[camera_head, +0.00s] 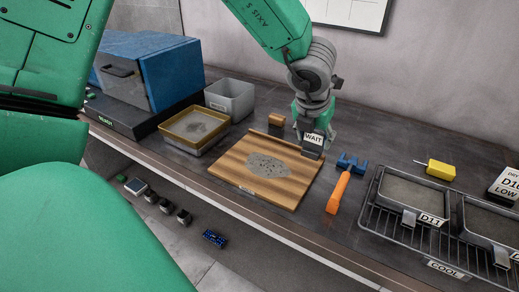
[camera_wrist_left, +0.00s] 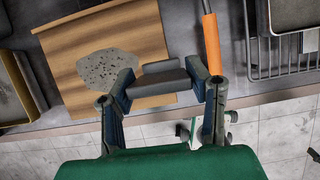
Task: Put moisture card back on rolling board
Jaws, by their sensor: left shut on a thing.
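A card reading WAIT (camera_head: 314,138) on a small dark block is at my left gripper (camera_head: 314,148), which is shut on it. In the left wrist view my left gripper (camera_wrist_left: 160,82) has the dark block (camera_wrist_left: 158,80) between its fingers, its lettering not visible. The wooden rolling board (camera_head: 285,188) has a patch of grey material on it and also shows in the left wrist view (camera_wrist_left: 60,50). The card overlaps the board's far right corner in the head view; whether it touches the board I cannot tell. My right gripper is not in view.
An orange-handled tool (camera_head: 338,195) lies right of the board. A wire rack (camera_head: 385,236) with trays is further right, near a DRY D16 LOW card (camera_head: 504,184). A brass-rimmed sieve (camera_head: 172,128), grey bin (camera_head: 240,84) and blue oven (camera_head: 165,65) stand left.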

